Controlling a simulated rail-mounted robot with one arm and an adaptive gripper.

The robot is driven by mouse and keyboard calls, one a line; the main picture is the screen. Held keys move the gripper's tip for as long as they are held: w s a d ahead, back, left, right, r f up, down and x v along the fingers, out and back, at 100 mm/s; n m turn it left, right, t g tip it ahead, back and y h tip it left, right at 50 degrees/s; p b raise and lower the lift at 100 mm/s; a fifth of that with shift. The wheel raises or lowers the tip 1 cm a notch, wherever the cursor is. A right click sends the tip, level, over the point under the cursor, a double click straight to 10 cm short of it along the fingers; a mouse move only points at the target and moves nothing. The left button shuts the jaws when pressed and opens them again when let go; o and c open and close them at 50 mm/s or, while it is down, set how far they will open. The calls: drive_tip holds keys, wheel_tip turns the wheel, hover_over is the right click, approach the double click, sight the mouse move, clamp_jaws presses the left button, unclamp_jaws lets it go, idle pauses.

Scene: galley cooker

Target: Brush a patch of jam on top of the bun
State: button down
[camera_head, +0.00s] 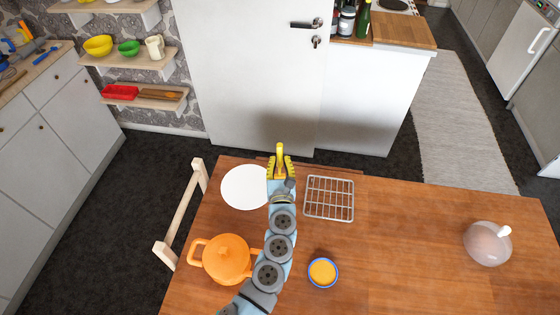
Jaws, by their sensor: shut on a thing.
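My yellow gripper (281,171) is at the back edge of the wooden table, between a white round plate and a wire rack. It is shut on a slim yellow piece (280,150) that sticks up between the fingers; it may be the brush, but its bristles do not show. A small blue-rimmed dish (323,272) with an orange-yellow filling stands right of my arm; I cannot tell if the filling is jam. I cannot make out a bun; my arm covers part of the table.
The white plate (243,187) lies left of my gripper, the wire rack (329,198) right of it. An orange pot (226,258) stands left of my arm. A pinkish translucent dome (486,245) stands far right. The table (410,235) between is clear.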

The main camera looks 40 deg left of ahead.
sight(280, 150)
drive_tip(key=shift+f+b, duration=0.95)
drive_tip(key=shift+f, duration=0.15)
idle(0.5)
drive_tip(key=shift+w+d, duration=1.35)
drive_tip(key=shift+d, duration=0.15)
drive_tip(key=shift+a, duration=0.1)
drive_tip(key=shift+s+a+p, duration=0.35)
drive_tip(key=shift+s+a, duration=1.05)
drive_tip(key=shift+r, duration=0.15)
drive_tip(key=shift+r+p, duration=2.9)
drive_tip(key=shift+r, duration=0.05)
